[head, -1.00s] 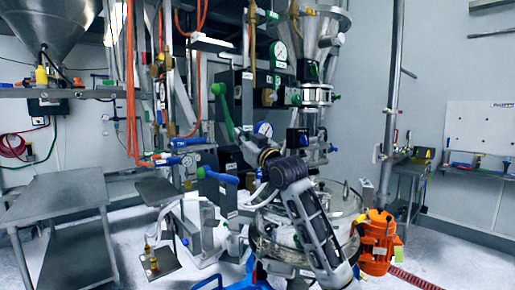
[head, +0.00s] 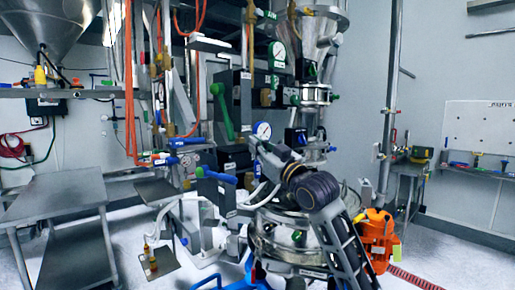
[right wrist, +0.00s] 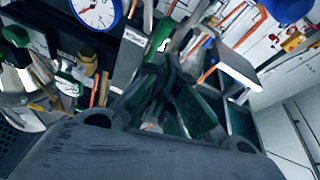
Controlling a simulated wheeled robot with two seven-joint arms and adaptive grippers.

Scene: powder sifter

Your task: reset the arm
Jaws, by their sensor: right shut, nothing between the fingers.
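My right arm comes in from the lower right of the head view, in front of the steel sifter vessel (head: 275,240). Its dark wrist is raised, and my right gripper (head: 257,145) points up and left, in front of the pipework by the blue-rimmed gauge (head: 263,130). In the right wrist view the fingers of my right gripper (right wrist: 172,85) are together, with nothing held between them. The white-faced gauge (right wrist: 97,12) shows at that view's top left. My left gripper is not in view.
A green-handled valve (head: 222,110) and a blue-handled valve (head: 215,175) stand left of my right gripper. An orange motor (head: 378,240) is beside the vessel at lower right. A bare steel table (head: 55,195) stands at left. Open floor shows at far right.

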